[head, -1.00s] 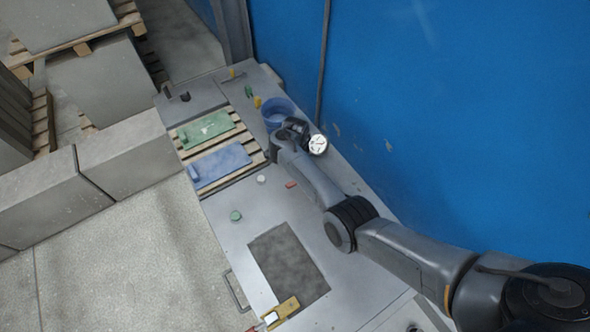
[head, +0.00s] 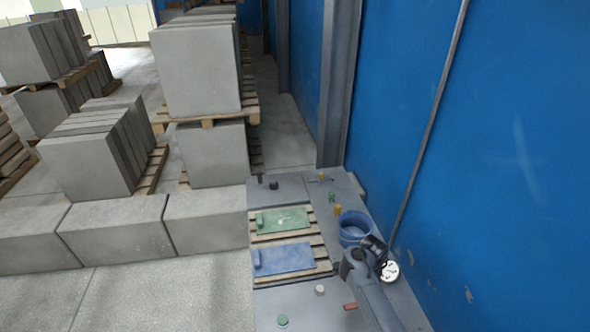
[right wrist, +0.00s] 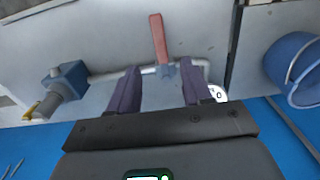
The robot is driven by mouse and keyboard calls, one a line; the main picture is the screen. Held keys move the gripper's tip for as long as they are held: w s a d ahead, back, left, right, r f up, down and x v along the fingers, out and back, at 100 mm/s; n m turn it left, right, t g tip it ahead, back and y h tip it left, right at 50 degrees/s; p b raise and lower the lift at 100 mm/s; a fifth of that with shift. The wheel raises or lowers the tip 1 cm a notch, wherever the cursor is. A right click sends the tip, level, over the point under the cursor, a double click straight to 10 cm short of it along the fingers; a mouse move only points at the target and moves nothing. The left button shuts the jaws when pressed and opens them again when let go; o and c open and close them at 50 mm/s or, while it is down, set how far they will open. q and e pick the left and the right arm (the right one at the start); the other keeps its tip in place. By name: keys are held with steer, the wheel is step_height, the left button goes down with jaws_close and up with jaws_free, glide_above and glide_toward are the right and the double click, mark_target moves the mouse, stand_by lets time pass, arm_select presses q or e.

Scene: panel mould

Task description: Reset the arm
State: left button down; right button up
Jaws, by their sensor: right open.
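My right arm (head: 372,300) comes in from the bottom right in the head view and ends beside a blue bucket (head: 355,228). My right gripper (right wrist: 160,78) shows in the right wrist view with its two dark fingers apart and nothing between them. The bucket also shows at the right of the right wrist view (right wrist: 292,68). My left gripper is in neither view.
A green panel (head: 284,221) and a blue panel (head: 284,259) lie on a slatted wooden pallet. A green-topped round piece (head: 283,321) and a red piece (head: 350,306) are on the grey table. A blue wall (head: 500,150) bounds the right; concrete blocks (head: 205,220) stand left.

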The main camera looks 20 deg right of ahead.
steer(key=s+r+n+t+h+p, duration=0.15)
steer(key=s+n+p, duration=0.25)
steer(key=s+n, duration=0.6)
steer(key=s+a+r+n+p, duration=0.1)
steer(key=s+a+r+n, duration=0.2)
steer(key=s, duration=0.4)
steer(key=s+a+r+n+t+y+p, duration=0.1)
steer(key=s+a+r+n, duration=0.3)
steer(key=s+a+r, duration=0.1)
steer(key=s+a+r+n+t+p, duration=0.1)
steer(key=s+a+r+n, duration=0.3)
steer(key=s, duration=0.6)
step_height(320, 180, up, 3)
steer(key=shift+f+y+p, duration=0.2)
steer(key=shift+y+p, duration=0.15)
steer(key=shift+p, duration=0.1)
